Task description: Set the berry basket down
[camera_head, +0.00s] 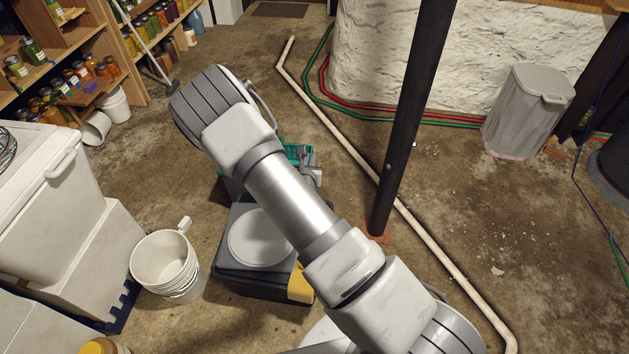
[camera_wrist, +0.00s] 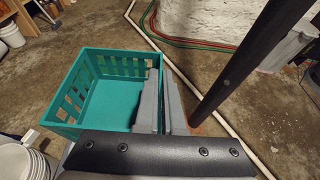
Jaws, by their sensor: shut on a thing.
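The teal berry basket (camera_wrist: 107,101) has slotted walls and fills the left middle of the wrist view; its visible inside looks empty. My gripper (camera_wrist: 161,98) is shut on its right wall, with one grey finger inside and one outside. In the head view only a small part of the basket (camera_head: 297,150) shows, with grey finger parts beside it; my arm hides the rest. The basket looks roughly level. I cannot tell from these views how high it is above the floor.
A dark post (camera_head: 408,125) stands right of the basket. A pale pipe (camera_head: 340,135) runs along the floor. White buckets (camera_head: 165,262) and white bins (camera_head: 50,200) stand at left. Jar shelves (camera_head: 70,75) are at back left. Bare concrete floor (camera_head: 240,50) lies beyond my arm.

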